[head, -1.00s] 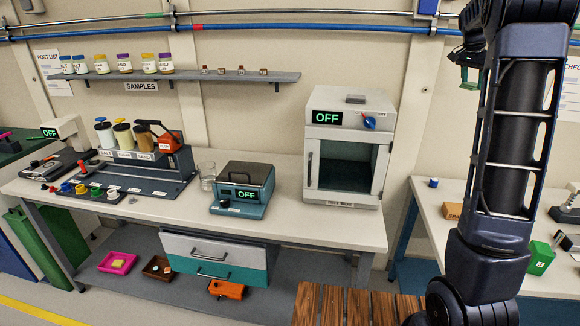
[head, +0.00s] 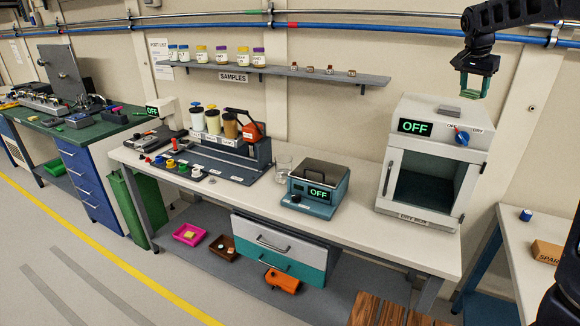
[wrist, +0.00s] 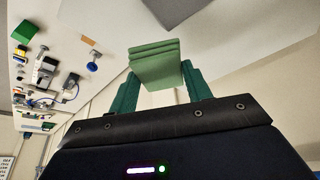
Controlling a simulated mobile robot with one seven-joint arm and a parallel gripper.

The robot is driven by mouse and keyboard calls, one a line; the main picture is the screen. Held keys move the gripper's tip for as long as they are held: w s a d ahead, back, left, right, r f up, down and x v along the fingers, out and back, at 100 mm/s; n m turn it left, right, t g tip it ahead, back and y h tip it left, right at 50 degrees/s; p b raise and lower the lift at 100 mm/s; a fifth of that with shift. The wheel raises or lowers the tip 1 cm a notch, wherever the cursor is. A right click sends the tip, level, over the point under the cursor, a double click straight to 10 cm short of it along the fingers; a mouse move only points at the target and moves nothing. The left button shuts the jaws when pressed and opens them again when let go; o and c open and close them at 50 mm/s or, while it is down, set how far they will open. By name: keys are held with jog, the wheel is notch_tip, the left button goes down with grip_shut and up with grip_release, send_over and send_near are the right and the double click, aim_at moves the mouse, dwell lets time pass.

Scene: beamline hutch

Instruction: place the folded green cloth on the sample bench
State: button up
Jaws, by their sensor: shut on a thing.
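The folded green cloth (wrist: 155,62) is a light green stack of layers between my gripper's dark green fingers in the wrist view. My gripper (head: 474,82) is shut on it, up in the air at the upper right of the head view, in front of the wall and above the white oven. The cloth is hard to make out there. The sample bench (head: 345,225) is the long pale-topped bench under the SAMPLES shelf. Its front strip right of the blue-grey hotplate is bare.
The shelf (head: 290,72) hangs behind. A wooden slatted surface (head: 385,311) is at the front. A green-topped bench (head: 75,135) is left.

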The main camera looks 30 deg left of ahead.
jog(key=s+a+n+y, duration=0.1)
jog(key=s+a+n, duration=0.1)
jog(key=s+a, duration=0.55)
jog(key=s+a+n, duration=0.1)
jog(key=s+a, duration=0.3)
jog(key=a, duration=0.6)
jog(key=n+y, duration=0.1)
jog(key=n, duration=0.2)
send_over(349, 226)
jog(key=s, duration=0.1)
jog(key=shift+t, duration=0.4)
jog(key=f, duration=4.6)
jog(key=shift+s+a, duration=0.1)
jog(key=shift+s, duration=0.1)
jog(key=shift+f, duration=0.2)
jog(key=o, duration=0.7)
jog(key=shift+o, duration=1.2)
jog(key=shift+r, duration=0.15)
jog(key=v, duration=1.2)
